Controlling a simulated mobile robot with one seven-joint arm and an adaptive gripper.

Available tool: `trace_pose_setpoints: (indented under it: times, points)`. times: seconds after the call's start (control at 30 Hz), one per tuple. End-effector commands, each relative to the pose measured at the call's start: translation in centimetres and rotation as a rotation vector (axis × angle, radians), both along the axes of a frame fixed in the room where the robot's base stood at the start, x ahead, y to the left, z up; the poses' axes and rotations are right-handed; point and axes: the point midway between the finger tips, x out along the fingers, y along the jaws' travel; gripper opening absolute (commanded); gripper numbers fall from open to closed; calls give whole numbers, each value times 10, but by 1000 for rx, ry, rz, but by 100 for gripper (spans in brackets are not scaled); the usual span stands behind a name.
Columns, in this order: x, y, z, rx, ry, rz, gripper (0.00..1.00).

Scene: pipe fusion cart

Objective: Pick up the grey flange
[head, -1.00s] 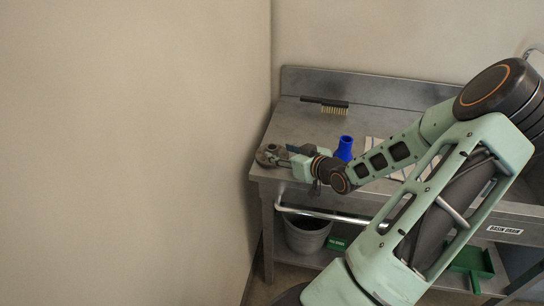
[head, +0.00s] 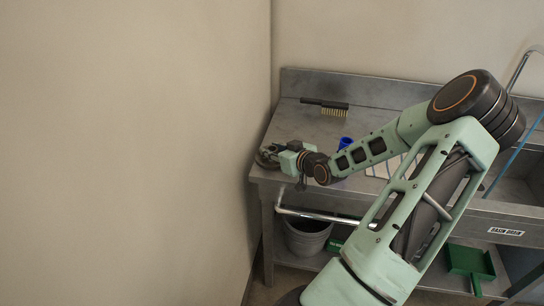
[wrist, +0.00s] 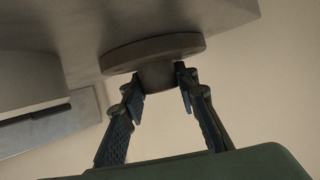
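The grey flange (wrist: 152,52) is a round disc with a short hub. It lies at the bench's left front corner, where its edge (head: 264,161) shows in the head view, mostly hidden by my gripper. In the wrist view my gripper (wrist: 161,88) has one finger on each side of the hub, with the tips close against it. I cannot tell whether both fingers press on the hub or a thin gap remains.
The metal bench (head: 300,122) carries a brush (head: 328,106) at the back and a blue part (head: 345,142), partly hidden behind my arm. The wall stands close on the left. A grey bucket (head: 307,237) and a green dustpan (head: 470,262) are below.

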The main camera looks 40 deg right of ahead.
Motion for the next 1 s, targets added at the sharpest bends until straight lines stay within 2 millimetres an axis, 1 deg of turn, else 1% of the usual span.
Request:
trace_pose_setpoints:
  times: [0.03, 0.2, 0.47, 0.63, 0.73, 0.83, 0.97, 1.0]
  points:
    - [0, 0, 0, 0, 0, 0, 19]
    - [0, 0, 0, 0, 0, 0, 0]
    - [0, 0, 1, 0, -1, 0, 0]
    - [0, -1, 8, -1, -1, -1, 0]
    - [0, -1, 18, -4, -1, -1, 0]
    - [0, -1, 35, -6, -2, 0, 0]
    - [-23, -2, 61, -6, 0, -4, 0]
    - [-30, -3, 71, -6, -1, -5, 0]
